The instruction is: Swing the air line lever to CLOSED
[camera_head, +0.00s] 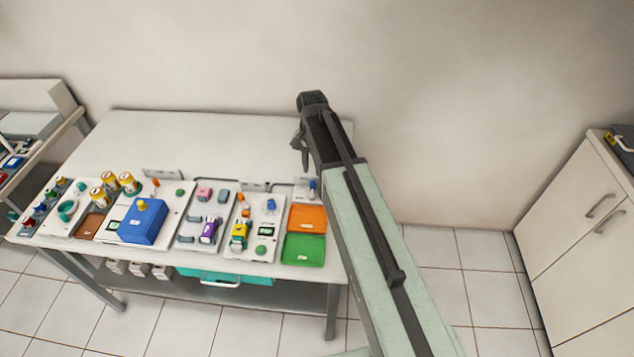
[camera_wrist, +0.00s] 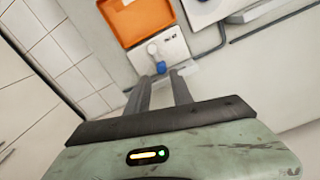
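The lever also shows in the head view as a small blue handle (camera_head: 312,185) at the back right of the table, beside my arm. My gripper (camera_wrist: 161,76) has its two fingers apart, with nothing between them. In the head view my gripper (camera_head: 302,148) hangs above the table's back right.
An orange tray (camera_head: 308,218) and a green tray (camera_head: 303,249) lie in front of the lever panel. Other panels with small levers and a blue box (camera_head: 143,221) fill the table leftward. The table's back strip (camera_head: 200,135) is bare. A cabinet (camera_head: 585,230) stands at right.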

